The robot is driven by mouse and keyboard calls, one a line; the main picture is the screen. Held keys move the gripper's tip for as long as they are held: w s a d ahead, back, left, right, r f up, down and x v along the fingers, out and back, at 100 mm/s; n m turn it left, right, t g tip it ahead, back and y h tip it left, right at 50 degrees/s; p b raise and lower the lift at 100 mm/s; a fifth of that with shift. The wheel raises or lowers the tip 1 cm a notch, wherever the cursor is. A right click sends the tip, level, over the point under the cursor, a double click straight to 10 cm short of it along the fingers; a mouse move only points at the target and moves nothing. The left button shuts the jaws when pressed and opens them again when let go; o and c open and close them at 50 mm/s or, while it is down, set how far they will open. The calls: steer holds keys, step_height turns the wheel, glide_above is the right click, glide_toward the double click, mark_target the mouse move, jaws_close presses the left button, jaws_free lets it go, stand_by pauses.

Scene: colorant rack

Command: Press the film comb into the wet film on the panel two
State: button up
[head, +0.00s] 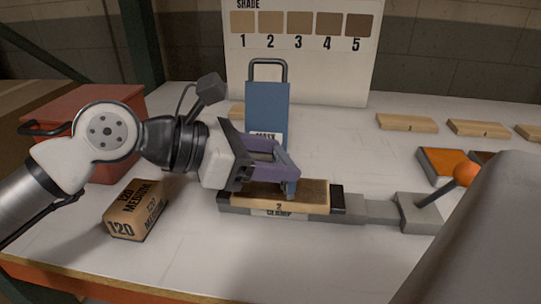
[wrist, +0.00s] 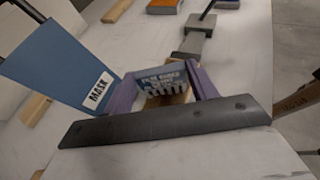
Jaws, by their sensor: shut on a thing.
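Panel two (head: 310,196), a wooden board with a brown face, lies flat in the grey clamp (head: 350,207), with its number on the front edge. My gripper (head: 287,180) has purple fingers and is over the panel's middle. It is shut on the film comb (wrist: 163,77), a grey toothed plate with printed lettering. In the wrist view the comb's teeth point down at the panel (wrist: 172,98). In the head view the comb (head: 291,190) is mostly hidden by the fingers. I cannot tell whether its teeth touch the film.
A blue mask plate (head: 267,100) with a handle stands just behind my gripper. A 120 medium sanding block (head: 137,210) and a red box (head: 85,110) are at left. An orange-knobbed lever (head: 466,174) rises at right. Numbered boards (head: 407,122) lie behind; a shade chart (head: 303,60) stands at the back.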

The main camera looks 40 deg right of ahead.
steer(key=shift+f, duration=0.15)
step_height(320, 180, up, 7)
steer(key=p, duration=0.3)
steer(key=shift+p, duration=0.3)
stand_by(0.3)
stand_by(0.6)
